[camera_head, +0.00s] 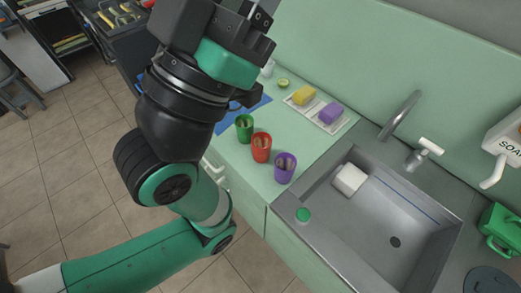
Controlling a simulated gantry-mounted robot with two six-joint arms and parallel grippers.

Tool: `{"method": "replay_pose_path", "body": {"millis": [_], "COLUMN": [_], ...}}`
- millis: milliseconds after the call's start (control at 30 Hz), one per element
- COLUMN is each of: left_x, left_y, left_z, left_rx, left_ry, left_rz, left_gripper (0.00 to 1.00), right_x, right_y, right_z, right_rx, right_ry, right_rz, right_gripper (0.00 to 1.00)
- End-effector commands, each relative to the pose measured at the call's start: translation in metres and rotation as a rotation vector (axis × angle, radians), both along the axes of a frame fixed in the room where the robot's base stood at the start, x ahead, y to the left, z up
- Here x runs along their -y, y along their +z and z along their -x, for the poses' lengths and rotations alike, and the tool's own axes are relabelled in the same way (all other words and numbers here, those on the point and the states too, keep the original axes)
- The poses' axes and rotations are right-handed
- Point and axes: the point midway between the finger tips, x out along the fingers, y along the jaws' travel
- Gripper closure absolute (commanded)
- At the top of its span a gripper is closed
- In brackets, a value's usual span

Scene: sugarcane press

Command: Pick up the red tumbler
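The red tumbler (261,148) stands upright on the green counter, between a green tumbler (244,128) and a purple tumbler (285,168). Brownish contents show inside the tumblers. My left arm comes in from the lower left, and its gripper (246,48) is high in the picture, above and apart from the red tumbler. The gripper's fingers are not clear, so I cannot tell how far they are open. My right gripper is not in view.
A steel sink (395,240) with a white block (349,179) lies right of the tumblers. A white tray (341,127) holds a yellow sponge (303,95) and a purple sponge (331,113). A blue mat (229,125) is partly hidden behind my arm. A faucet (402,113) rises behind the sink.

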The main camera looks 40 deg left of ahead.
Motion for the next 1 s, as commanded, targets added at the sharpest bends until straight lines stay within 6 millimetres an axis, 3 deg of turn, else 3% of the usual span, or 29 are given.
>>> {"method": "replay_pose_path", "body": {"millis": [367,700,1000], "left_x": [-0.0001,-0.0001,-0.0001], "left_y": [-0.0004,-0.0005,-0.0004], "left_z": [-0.0001,-0.0002,-0.0002], "left_rx": [-0.001,-0.001,0.002], "left_ry": [0.0,0.0,0.04], "left_rz": [0.0,0.0,-0.037], "left_gripper": [0.54,0.0,0.0], "right_x": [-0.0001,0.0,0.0], "right_y": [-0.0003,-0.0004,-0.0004], "right_z": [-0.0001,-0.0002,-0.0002], "right_rx": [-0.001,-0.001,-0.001], "right_ry": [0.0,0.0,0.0], "right_rz": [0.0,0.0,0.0], "right_gripper": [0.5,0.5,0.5]}}
